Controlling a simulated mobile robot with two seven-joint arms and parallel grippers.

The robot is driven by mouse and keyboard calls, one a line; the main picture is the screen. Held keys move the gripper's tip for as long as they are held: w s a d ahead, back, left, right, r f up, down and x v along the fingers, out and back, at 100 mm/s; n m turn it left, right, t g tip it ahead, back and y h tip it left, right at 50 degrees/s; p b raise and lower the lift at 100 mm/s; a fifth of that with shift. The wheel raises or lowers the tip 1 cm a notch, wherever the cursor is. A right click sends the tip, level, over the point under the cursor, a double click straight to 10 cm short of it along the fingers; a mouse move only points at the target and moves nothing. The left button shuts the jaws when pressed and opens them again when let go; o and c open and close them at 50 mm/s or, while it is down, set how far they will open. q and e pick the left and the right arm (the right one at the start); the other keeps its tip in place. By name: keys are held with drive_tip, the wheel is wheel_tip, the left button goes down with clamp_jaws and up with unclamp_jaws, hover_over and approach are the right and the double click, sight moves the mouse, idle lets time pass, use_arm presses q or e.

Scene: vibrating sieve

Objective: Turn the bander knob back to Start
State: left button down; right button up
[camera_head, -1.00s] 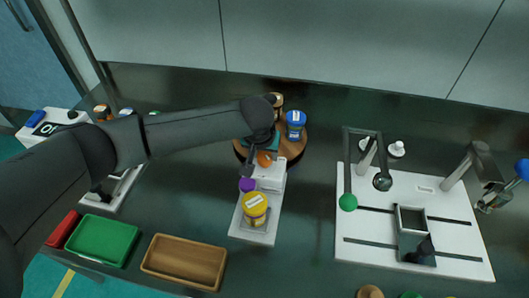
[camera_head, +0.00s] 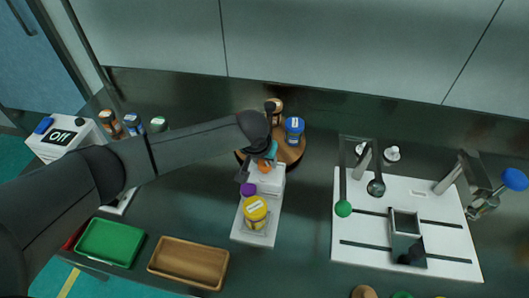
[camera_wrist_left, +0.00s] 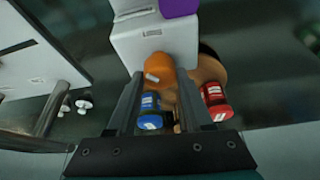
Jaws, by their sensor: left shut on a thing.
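A white device (camera_head: 241,232) stands mid-table, with an orange knob (camera_head: 264,166) at its far end; I take this as the bander knob. My left gripper (camera_head: 260,160) reaches it from the left and is shut on it. In the left wrist view the orange knob (camera_wrist_left: 158,68) sits between the fingertips, against the white housing (camera_wrist_left: 150,42). Its markings, including Start, cannot be read. A purple part (camera_head: 247,189) and a yellow-lidded jar (camera_head: 255,209) are on the near part of the device. My right gripper is not in view.
A round wooden stand (camera_head: 292,155) with jars, one of them blue (camera_head: 294,127), is just behind the knob. A white box (camera_head: 48,149) reading "Off" is far left. A green tray (camera_head: 111,243) and brown tray (camera_head: 188,262) lie in front. A white board (camera_head: 350,262) is right.

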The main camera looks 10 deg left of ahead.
use_arm(q)
drive_tip(key=shift+r+m+p, duration=0.15)
drive_tip(key=shift+m+p, duration=0.25)
drive_tip(key=shift+p, duration=0.4)
drive_tip(key=shift+m+h+p, duration=0.4)
drive_tip(key=shift+m+p, duration=0.25)
drive_tip(key=shift+m, duration=0.05)
drive_tip(key=shift+a+f+m+h, duration=0.2)
drive_tip(key=shift+m+h, duration=0.2)
drive_tip(key=shift+m, duration=0.7)
drive_tip(key=shift+w+m+g+h+b, duration=0.1)
drive_tip(key=shift+m+g+h+b, duration=0.3)
drive_tip(key=shift+m, duration=1.1)
drive_tip(key=shift+c, duration=1.5)
unclamp_jaws()
drive_tip(key=shift+g, duration=0.3)
drive_tip(key=p+v, duration=0.3)
drive_tip(key=v, duration=1.2)
